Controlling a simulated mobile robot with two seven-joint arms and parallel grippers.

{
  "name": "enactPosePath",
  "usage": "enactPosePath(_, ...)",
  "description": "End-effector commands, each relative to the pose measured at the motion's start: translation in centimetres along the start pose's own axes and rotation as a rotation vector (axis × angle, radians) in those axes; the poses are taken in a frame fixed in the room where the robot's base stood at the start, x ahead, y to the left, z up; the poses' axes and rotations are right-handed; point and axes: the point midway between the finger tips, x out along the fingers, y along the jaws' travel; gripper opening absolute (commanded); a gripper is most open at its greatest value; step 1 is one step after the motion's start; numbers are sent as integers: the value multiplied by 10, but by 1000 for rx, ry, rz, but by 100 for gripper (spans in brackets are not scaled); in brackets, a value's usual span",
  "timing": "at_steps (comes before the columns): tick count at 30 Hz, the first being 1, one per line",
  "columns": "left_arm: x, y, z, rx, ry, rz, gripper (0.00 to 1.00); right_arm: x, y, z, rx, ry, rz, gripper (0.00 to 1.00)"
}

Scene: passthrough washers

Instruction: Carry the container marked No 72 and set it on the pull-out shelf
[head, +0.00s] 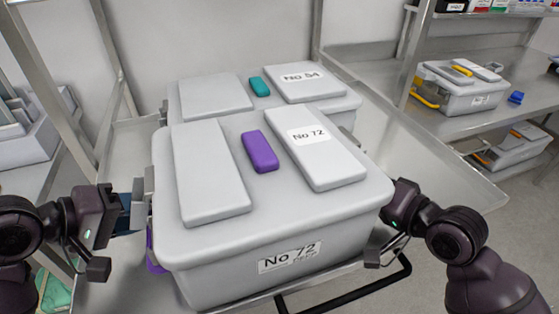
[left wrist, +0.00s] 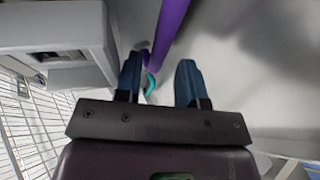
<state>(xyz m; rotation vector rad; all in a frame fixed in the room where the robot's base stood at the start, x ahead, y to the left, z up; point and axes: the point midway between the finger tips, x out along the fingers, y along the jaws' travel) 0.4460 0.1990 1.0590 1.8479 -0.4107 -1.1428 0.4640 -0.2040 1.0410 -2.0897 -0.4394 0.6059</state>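The grey lidded container marked No 72 (head: 220,254) stands on a metal surface in the middle of the head view, with a purple piece on its lid. Its purple handle (head: 153,252) shows at its left side. The handle also shows in the left wrist view (left wrist: 168,35), ahead of and between the fingers. My left gripper (head: 132,212) is at the container's left side; its blue fingers (left wrist: 158,82) are apart with a gap between them. My right gripper (head: 384,245) is at the container's right side; its fingers are hidden. I cannot identify the pull-out shelf for certain.
A similar container marked No 54 (head: 298,76) stands close behind, with a teal piece on its lid. A black bar (head: 350,289) runs along the front edge. A metal bench (head: 432,129) at right holds a smaller grey container (head: 465,97). Metal posts stand at left.

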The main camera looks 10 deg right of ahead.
Motion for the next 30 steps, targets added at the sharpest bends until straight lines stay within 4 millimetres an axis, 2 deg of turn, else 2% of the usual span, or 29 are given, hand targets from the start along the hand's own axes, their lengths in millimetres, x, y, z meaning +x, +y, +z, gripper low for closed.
enactPosePath(3,-19,2,0,4,2,2,41,0,-3,-1,-2,3,-7,41)
enactPosePath(10,-41,1,0,1,1,1,41,0,-3,-1,-2,3,-7,41)
enactPosePath(30,-47,-2,-3,1,14,-5,41,-1,-1,-5,-15,11,-4,41)
